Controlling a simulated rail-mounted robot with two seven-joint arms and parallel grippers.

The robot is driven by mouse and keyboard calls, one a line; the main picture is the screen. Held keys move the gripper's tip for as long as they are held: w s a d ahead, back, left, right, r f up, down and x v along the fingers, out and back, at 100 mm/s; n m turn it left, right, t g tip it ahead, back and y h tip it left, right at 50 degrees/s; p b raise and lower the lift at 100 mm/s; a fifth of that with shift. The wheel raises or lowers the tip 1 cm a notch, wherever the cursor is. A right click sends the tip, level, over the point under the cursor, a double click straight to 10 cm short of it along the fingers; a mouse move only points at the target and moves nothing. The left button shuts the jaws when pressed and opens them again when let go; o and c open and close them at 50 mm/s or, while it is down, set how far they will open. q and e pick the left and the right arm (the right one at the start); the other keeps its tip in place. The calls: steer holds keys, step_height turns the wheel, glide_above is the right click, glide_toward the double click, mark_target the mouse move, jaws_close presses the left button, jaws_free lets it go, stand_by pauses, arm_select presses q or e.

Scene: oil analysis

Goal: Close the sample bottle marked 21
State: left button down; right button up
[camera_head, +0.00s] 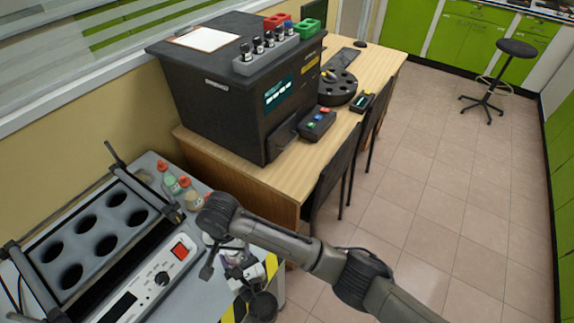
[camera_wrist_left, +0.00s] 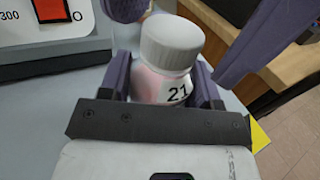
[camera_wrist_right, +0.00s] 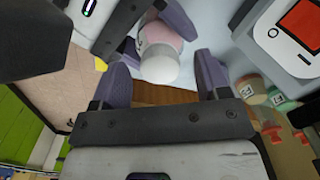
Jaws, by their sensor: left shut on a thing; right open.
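The sample bottle marked 21 (camera_wrist_left: 178,93) is small, with a pinkish-white body and a white ribbed cap (camera_wrist_left: 172,42) on its mouth. I cannot tell how tight the cap is. My left gripper (camera_wrist_left: 162,88) is shut on the bottle body, which stands upright between its purple fingers. My right gripper (camera_wrist_right: 163,65) is open, with a finger on each side of the white cap (camera_wrist_right: 158,68) and visible gaps between. In the head view my right wrist (camera_head: 217,213) is above the bottle area, partly hiding the bottle and both grippers.
A grey block with several round holes (camera_head: 108,245) and a control panel with a red switch (camera_head: 180,250) stand at left. Several orange-capped bottles (camera_head: 186,184) are behind the right wrist. A dark analyser (camera_head: 225,100) stands on the wooden desk.

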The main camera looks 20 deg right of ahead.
steer(key=n, duration=1.1)
steer(key=shift+n, duration=0.3)
steer(key=n, duration=0.6)
steer(key=shift+d+n, duration=0.1)
steer(key=shift+n, duration=0.3)
steer(key=n, duration=0.2)
steer(key=shift+w+n, duration=0.1)
steer(key=shift+n, duration=0.2)
steer(key=shift+r+n, duration=0.3)
steer(key=shift+n, duration=0.2)
arm_select(q)
steer(key=shift+r+p, duration=0.35)
step_height(320, 180, up, 11)
steer(key=p, duration=1.1)
steer(key=shift+r, duration=0.25)
arm_select(e)
steer(key=s+d+r+m, duration=0.1)
steer(key=d+r+m, duration=0.5)
steer(key=r, duration=0.7)
steer(key=s+d+r+m, duration=0.1)
steer(key=d+r+m, duration=0.5)
steer(key=r, duration=0.7)
steer(key=shift+s+d+r, duration=0.25)
steer(key=shift+s+d, duration=0.05)
steer(key=shift+d, duration=0.85)
